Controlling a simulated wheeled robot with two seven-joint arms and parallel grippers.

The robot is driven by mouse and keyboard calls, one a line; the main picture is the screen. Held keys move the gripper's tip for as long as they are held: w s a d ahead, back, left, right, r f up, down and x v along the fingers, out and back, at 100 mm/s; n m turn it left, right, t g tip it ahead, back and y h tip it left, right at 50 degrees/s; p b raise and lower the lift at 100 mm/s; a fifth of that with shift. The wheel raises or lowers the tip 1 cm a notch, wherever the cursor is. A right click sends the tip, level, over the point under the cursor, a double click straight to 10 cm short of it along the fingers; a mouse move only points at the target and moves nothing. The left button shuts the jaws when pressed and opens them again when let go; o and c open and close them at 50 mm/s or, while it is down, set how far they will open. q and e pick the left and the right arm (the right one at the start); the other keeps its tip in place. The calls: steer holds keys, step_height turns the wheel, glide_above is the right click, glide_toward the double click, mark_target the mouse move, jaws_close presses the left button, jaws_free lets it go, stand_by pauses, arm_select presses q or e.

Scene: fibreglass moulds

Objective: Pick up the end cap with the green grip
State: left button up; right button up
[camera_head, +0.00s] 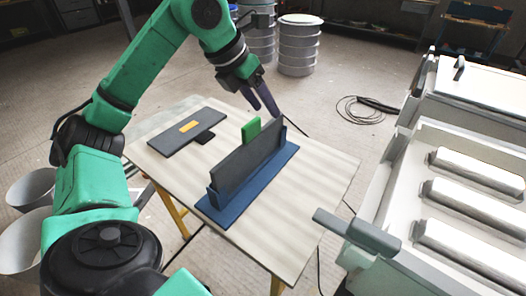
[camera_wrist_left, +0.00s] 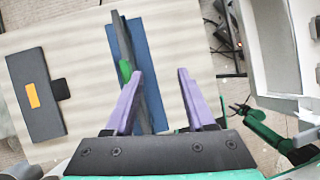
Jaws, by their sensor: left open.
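My left gripper (camera_head: 265,103) is open and empty, pointing down above and beyond the grip. Its two purple fingers (camera_wrist_left: 160,72) are spread, and the grip is not centred between them. What looks like my right gripper (camera_wrist_left: 240,107) is small at the right; its jaws are unclear.
Another dark plate (camera_head: 170,139) with an orange patch and black tab lies flat at the table's left. The pale table (camera_head: 310,190) is otherwise clear. A white machine (camera_head: 455,120) with a grey handle (camera_head: 360,232) stands close at the right. Metal drums (camera_head: 298,45) stand behind.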

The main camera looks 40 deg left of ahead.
arm_select(q)
steer(key=n+g+y, duration=0.1)
steer(key=n+y, duration=0.1)
glide_toward(255, 135)
steer(key=shift+w+a+f+b, duration=0.35)
steer(key=shift+a+f+b, duration=0.35)
steer(key=shift+b, duration=0.4)
steer(key=shift+m, duration=0.3)
steer(key=x, duration=0.3)
steer(key=b+x, duration=0.1)
steer(key=x, duration=0.4)
steer(key=shift+w+d+f+b, duration=0.2)
steer(key=shift+d+f+b, duration=0.15)
steer(key=shift+b, duration=0.05)
steer(key=shift+w+f, duration=0.25)
steer(key=shift+f, duration=0.15)
steer(key=shift+r, duration=0.1)
jaws_close()
arm_select(e)
steer(key=w+a+f, duration=0.1)
steer(key=w, duration=0.5)
steer(key=shift+a+f, duration=0.15)
steer(key=shift+w, duration=0.1)
